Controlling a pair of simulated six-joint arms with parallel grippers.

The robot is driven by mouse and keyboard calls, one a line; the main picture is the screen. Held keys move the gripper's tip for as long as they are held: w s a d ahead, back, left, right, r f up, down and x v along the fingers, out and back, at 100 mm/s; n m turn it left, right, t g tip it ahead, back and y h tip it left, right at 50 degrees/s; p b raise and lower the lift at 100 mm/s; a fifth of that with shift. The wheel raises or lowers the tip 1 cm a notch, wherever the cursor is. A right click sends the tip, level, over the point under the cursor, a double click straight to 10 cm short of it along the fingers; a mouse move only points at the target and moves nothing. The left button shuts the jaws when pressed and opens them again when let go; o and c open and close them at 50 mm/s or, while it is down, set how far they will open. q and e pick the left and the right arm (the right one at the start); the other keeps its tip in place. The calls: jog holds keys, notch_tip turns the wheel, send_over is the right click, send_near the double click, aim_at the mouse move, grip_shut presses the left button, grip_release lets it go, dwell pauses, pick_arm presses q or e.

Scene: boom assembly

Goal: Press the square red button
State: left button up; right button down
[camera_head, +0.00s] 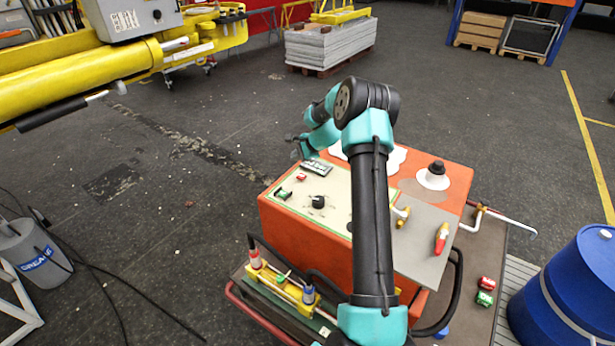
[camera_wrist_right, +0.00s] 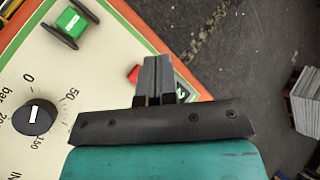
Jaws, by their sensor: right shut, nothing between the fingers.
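The square red button (camera_head: 301,177) is small and sits near the far left edge of the control panel (camera_head: 335,190) on the orange box. In the right wrist view the red button (camera_wrist_right: 134,74) shows just left of my fingers, partly covered by them. My right gripper (camera_head: 293,140) is shut and empty near the panel's far left corner. In the wrist view its fingers (camera_wrist_right: 157,66) lie together, over the gap between the button and the display. Contact with the button cannot be made out. My left gripper is not in view.
A green switch (camera_head: 283,194), a black dial (camera_head: 318,201) and a dark display (camera_head: 317,167) are close to the button. A yellow boom (camera_head: 80,70) hangs at upper left.

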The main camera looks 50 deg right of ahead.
aim_at(302, 176)
jog(key=shift+s+d+r+m, duration=0.2)
jog(key=shift+d+r+m, duration=0.3)
jog(key=shift+d+r, duration=0.4)
jog(key=shift+d+f, duration=0.1)
jog(key=shift+f, duration=0.05)
jog(key=shift+f, duration=4.35)
jog(key=shift+f, duration=0.1)
jog(key=shift+f, duration=0.35)
jog(key=shift+f, duration=0.5)
jog(key=shift+r, duration=0.95)
